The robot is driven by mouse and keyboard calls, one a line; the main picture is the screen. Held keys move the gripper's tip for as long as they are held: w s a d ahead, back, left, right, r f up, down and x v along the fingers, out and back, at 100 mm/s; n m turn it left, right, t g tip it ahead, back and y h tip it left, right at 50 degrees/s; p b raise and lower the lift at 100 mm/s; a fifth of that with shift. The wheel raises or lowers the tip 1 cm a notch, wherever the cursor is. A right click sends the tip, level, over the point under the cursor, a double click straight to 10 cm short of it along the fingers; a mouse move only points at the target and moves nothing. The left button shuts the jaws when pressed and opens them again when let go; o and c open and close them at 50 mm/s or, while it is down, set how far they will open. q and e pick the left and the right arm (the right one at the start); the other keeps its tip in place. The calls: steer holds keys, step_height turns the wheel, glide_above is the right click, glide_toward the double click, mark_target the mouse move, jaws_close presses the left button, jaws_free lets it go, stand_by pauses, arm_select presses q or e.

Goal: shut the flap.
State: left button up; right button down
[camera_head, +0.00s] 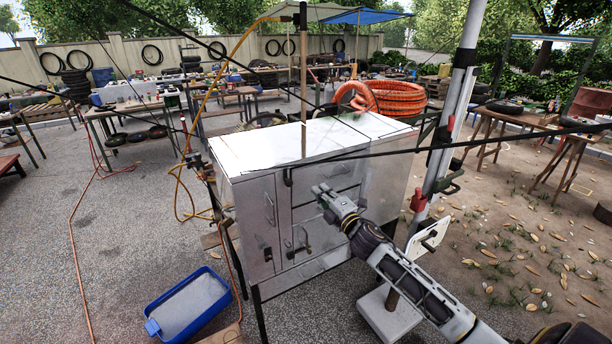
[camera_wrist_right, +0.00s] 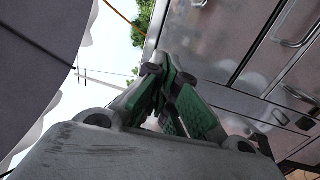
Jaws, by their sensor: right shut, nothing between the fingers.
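I cannot tell which of these is the flap or whether one stands ajar. My right gripper (camera_head: 322,191) is shut and empty, in front of the upper drawer fronts; contact cannot be judged. In the right wrist view its closed fingers (camera_wrist_right: 162,78) are beside metal fronts with handles (camera_wrist_right: 290,45). My left gripper is out of view.
A blue bin (camera_head: 188,306) stands on the ground left of the cart. A grey pole (camera_head: 452,120) with clamps rises at its right. An orange hose coil (camera_head: 395,98) lies behind.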

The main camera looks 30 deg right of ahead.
mark_target(302, 171)
steer(key=shift+w+a+r+p, duration=0.2)
steer(key=shift+w+p, duration=0.1)
steer(key=shift+w, duration=1.3)
steer(key=shift+w+a+r+p, duration=0.1)
steer(key=shift+w+r+p, duration=0.2)
steer(key=shift+w, duration=1.35)
steer(key=shift+w+a+r+p, duration=0.1)
steer(key=shift+w+p, duration=0.25)
steer(key=shift+w, duration=1.25)
steer(key=shift+w+a+r, duration=0.1)
steer(key=shift+w+r, duration=0.05)
steer(key=shift+w, duration=0.45)
steer(key=shift+s, duration=0.2)
